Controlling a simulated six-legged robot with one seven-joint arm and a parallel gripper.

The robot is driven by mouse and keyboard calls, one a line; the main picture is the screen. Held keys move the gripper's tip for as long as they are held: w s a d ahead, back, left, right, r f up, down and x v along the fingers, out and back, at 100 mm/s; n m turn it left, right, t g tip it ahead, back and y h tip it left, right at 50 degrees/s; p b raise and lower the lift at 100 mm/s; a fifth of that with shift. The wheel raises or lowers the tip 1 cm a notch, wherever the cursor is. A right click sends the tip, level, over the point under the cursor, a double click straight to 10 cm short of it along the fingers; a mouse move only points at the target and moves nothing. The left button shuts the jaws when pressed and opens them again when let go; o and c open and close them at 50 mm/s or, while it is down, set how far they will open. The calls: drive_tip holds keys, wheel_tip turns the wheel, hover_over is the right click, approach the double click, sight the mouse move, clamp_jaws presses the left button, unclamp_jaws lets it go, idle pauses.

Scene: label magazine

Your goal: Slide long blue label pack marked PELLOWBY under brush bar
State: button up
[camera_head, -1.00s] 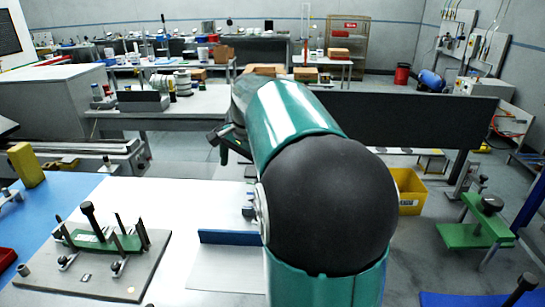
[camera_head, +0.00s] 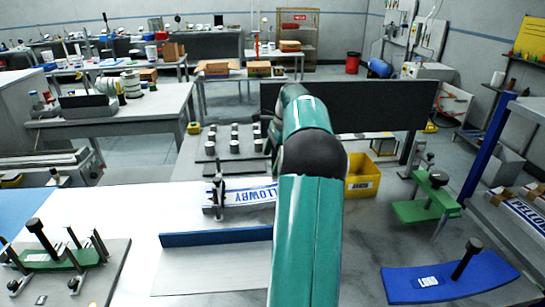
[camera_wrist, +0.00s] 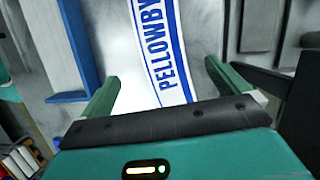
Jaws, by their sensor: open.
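A long white label pack with blue edge stripes, marked PELLOWBY (camera_wrist: 170,55), lies beneath my gripper in the wrist view. In the head view its left stretch (camera_head: 252,196) shows, and my arm hides the rest. My gripper (camera_wrist: 158,76) is open, with its two green fingers spread on either side of the pack. A dark upright fitting (camera_head: 217,192) stands at the pack's left end. A long blue bar (camera_head: 215,238) lies in front of the pack. I cannot tell which part is the brush bar.
A green fixture (camera_head: 60,257) stands on the bench at left. A blue curved plate (camera_head: 440,279) with a black handle lies at right. A similar lettered pack (camera_head: 525,212) sits on the right rack. A yellow bin (camera_head: 362,178) stands behind my arm.

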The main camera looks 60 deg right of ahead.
sight(260, 193)
drive_tip(key=x, duration=1.3)
drive_tip(key=shift+w+a+f, duration=0.1)
drive_tip(key=shift+w+f, duration=0.05)
drive_tip(key=shift+f, duration=0.2)
